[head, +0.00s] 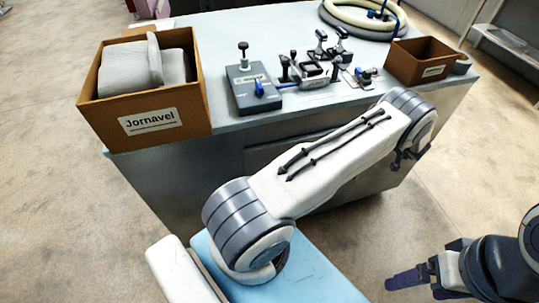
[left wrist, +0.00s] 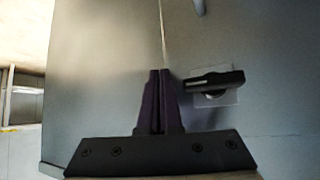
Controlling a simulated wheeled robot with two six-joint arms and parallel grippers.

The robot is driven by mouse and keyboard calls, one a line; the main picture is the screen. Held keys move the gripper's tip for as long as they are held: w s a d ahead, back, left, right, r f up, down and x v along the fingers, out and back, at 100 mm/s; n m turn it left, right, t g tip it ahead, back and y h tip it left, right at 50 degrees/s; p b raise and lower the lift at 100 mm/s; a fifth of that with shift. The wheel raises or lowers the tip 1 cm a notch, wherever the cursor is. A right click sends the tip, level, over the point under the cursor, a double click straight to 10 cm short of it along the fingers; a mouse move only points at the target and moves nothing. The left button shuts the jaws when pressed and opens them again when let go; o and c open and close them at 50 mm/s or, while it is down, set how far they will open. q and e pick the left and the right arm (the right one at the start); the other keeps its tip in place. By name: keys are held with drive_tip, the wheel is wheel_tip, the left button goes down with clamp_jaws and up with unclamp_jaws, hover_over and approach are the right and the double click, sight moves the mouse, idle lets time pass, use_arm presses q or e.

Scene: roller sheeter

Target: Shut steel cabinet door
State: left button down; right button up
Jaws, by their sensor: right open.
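The left wrist view shows grey steel cabinet panels (left wrist: 100,70) with a thin vertical line between them. A dark handle (left wrist: 215,82) on a pale plate is on the right panel. My left gripper (left wrist: 157,100) has its dark purple fingers together, with nothing seen between them. They stand in front of the line, just left of the handle; I cannot tell whether they touch the panel. How far the door stands open is unclear. In the head view my left arm crosses the middle and its gripper is hidden. My right gripper (head: 415,283) is open and empty at the lower right.
A grey workbench (head: 220,140) carries a cardboard box (head: 102,122) with grey pieces, clamp-like tools (head: 310,70), a smaller brown box (head: 405,66) and a coiled hose (head: 345,22). Bare floor (head: 485,165) lies right of the bench.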

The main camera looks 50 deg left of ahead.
use_arm(q)
drive_tip(key=s+d+r, duration=0.5)
drive_tip(key=d+r, duration=0.2)
drive_tip(key=d, duration=0.3)
drive_tip(key=s+d+r+m+t+h, duration=0.1)
drive_tip(key=s+r+m+h, duration=0.2)
drive_tip(key=r, duration=0.4)
drive_tip(key=s+r+m+t+h, duration=0.1)
drive_tip(key=s+r+m+h, duration=0.15)
drive_tip(key=r, duration=0.45)
drive_tip(key=s+a+m+g+h, duration=0.1)
drive_tip(key=s+a+m+g, duration=0.15)
drive_tip(key=s, duration=1.05)
drive_tip(key=s+a+m+g, duration=0.15)
drive_tip(key=s+g, duration=0.25)
drive_tip(key=s, duration=1)
drive_tip(key=s+d+r+m+g, duration=0.1)
drive_tip(key=s+d+r+m, duration=0.2)
drive_tip(key=s+d, duration=0.3)
drive_tip(key=s+d+r+m+g+h, duration=0.1)
drive_tip(key=s+d+r+m, duration=0.3)
drive_tip(key=s+d, duration=0.2)
drive_tip(key=shift+s+d+r+p, duration=0.25)
drive_tip(key=shift+s+p, duration=0.2)
drive_tip(key=shift+s, duration=0.35)
